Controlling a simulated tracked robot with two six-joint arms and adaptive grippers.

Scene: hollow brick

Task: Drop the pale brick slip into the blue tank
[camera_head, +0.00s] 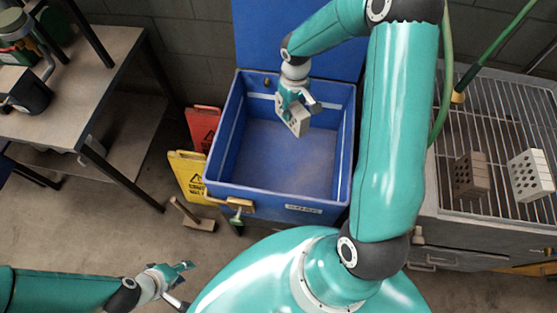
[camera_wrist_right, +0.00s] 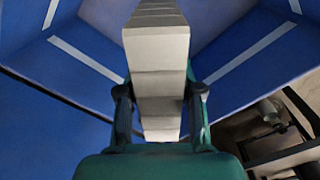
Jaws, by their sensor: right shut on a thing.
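The blue tank (camera_head: 228,150) stands open in the middle of the head view, its lid (camera_head: 300,40) raised at the back. My right gripper (camera_head: 298,106) is shut on the pale brick slip (camera_head: 300,123) and holds it over the tank's opening, towards the back. In the right wrist view the slip (camera_wrist_right: 158,60) is a pale block between the two fingers (camera_wrist_right: 160,105), with blue tank walls around it. The visible tank floor looks empty. My left gripper (camera_head: 180,284) is at the lower left, empty, with its fingers apart.
A wire rack (camera_head: 505,105) at the right bears a brownish holed brick (camera_head: 470,175) and a pale holed brick (camera_head: 530,175). Yellow (camera_head: 188,177) and red (camera_head: 203,125) signs stand left of the tank. A workbench (camera_head: 95,80) is at the far left.

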